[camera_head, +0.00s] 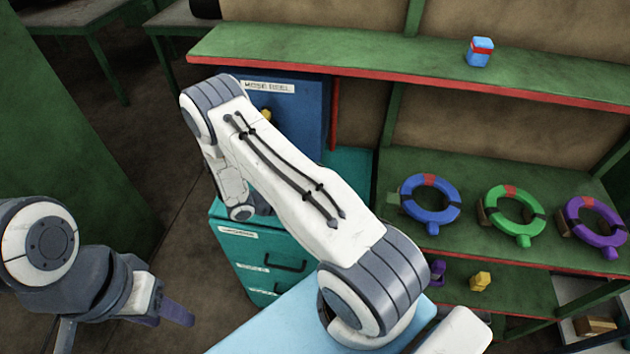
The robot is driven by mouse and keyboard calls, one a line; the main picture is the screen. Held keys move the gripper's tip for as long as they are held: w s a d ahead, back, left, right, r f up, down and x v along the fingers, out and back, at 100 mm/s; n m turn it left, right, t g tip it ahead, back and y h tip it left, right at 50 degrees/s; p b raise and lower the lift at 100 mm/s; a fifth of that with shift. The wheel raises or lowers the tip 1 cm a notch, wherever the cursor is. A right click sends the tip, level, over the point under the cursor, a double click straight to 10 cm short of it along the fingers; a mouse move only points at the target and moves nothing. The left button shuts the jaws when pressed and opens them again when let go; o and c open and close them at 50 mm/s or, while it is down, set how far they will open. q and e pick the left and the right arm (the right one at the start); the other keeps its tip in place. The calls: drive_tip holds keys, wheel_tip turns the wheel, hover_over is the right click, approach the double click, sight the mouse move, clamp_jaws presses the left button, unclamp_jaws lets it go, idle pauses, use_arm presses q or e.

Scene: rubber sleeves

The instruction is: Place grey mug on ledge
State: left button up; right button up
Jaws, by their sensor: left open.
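No grey mug can be made out in the head view. A green ledge with a red front edge (330,52) runs across the top; which surface the task calls the ledge is not certain. My left gripper (172,311) is low at the left, far from this ledge, open, with nothing seen in it. Part of it is hard to make out. My right arm crosses the middle of the view, and its gripper does not show.
A small blue-and-red item (480,52) stands on the upper ledge. Blue (431,214), green (493,208) and purple (575,215) rings rest on the shelf below. A teal drawer cabinet (238,246) and blue cabinet (305,112) stand behind my right arm.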

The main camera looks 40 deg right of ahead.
clamp_jaws()
idle(1.4)
